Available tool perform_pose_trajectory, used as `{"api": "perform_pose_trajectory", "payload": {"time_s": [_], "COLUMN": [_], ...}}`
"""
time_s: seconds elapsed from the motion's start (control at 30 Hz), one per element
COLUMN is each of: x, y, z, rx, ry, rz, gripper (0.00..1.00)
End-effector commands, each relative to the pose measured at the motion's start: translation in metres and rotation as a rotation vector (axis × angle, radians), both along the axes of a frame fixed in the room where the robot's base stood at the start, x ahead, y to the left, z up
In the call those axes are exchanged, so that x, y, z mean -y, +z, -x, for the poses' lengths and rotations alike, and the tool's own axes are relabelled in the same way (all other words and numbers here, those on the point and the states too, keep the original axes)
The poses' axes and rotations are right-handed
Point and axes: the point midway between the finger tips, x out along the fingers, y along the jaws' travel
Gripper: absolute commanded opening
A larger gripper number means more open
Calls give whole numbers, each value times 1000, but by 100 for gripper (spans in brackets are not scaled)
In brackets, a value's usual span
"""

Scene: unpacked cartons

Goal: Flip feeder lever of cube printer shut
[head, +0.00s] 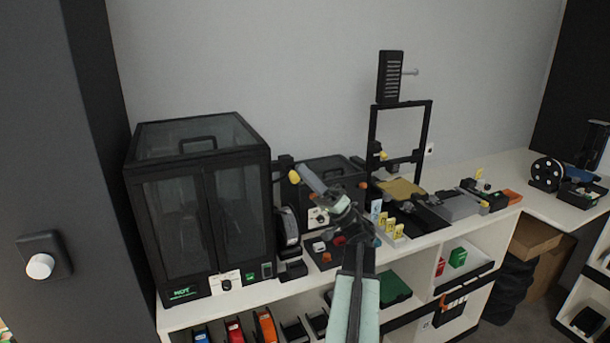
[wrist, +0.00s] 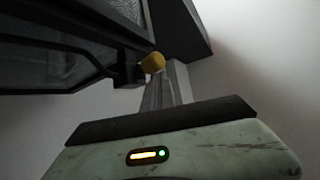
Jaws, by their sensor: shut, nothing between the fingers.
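The cube printer (head: 200,215) is a black enclosed box with glass doors at the left of the bench; part of its glass side (wrist: 50,50) fills the upper left of the wrist view. A black feeder block (wrist: 127,70) sits at its side. The feeder lever has a yellow knob (head: 294,176), which also shows in the wrist view (wrist: 152,63). My gripper (head: 303,170) is shut and empty, its grey fingertips (wrist: 168,75) right by the knob. I cannot tell whether they touch it. The lever's arm is mostly hidden.
A second dark machine (head: 345,173) stands behind my gripper. A spool (head: 289,228) stands between it and the cube printer. An open-frame printer (head: 428,145) and small yellow-tagged items (head: 390,226) are to the right. The wall behind is bare.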

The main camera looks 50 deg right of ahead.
Motion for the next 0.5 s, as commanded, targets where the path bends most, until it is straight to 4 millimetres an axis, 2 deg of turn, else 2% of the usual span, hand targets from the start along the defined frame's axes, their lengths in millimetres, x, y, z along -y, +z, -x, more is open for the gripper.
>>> {"api": "perform_pose_trajectory", "payload": {"time_s": [0.27,0.5], "x": [1,9], "y": [5,30], "z": [1,9], "rx": [0,0], "ry": [1,5], "rz": [0,0], "gripper": [0,0]}}
